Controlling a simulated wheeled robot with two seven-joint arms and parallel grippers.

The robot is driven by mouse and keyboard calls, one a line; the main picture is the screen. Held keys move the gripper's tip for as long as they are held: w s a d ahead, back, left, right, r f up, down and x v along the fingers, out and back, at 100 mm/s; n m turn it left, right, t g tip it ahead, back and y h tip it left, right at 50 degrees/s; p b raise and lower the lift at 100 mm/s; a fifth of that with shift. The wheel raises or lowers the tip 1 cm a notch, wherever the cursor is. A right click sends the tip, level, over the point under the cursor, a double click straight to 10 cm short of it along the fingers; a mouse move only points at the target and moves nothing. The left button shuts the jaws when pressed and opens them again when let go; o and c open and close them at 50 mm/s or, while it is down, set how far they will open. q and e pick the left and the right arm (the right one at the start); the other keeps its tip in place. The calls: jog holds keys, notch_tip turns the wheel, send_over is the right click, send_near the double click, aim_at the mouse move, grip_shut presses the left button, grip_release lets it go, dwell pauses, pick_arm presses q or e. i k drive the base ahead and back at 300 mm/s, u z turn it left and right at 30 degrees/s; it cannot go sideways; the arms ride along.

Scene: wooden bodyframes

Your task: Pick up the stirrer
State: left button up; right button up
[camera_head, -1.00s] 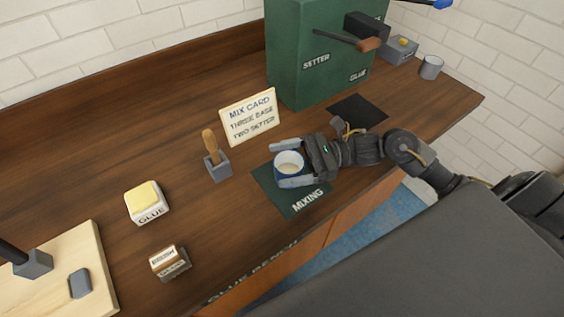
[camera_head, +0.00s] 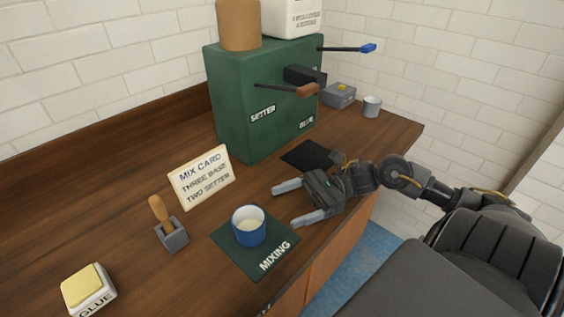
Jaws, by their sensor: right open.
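The stirrer (camera_head: 159,209) has a wooden handle and stands upright in a small grey block holder (camera_head: 174,238) on the bench, left of the mixing mat. A blue cup (camera_head: 249,229) with pale contents stands on the dark green mat (camera_head: 279,253) marked MIXING. My right gripper (camera_head: 283,204) is open and empty, its fingers pointing left, to the right of the cup and apart from it. My left gripper is not in view.
A card (camera_head: 202,179) stands behind the stirrer. A green dispenser (camera_head: 235,105) with levers stands at the back, with a black pad (camera_head: 306,155) before it. A grey cup (camera_head: 372,107) stands at far right.

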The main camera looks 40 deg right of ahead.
aim_at(156, 203)
jog(key=k, duration=1)
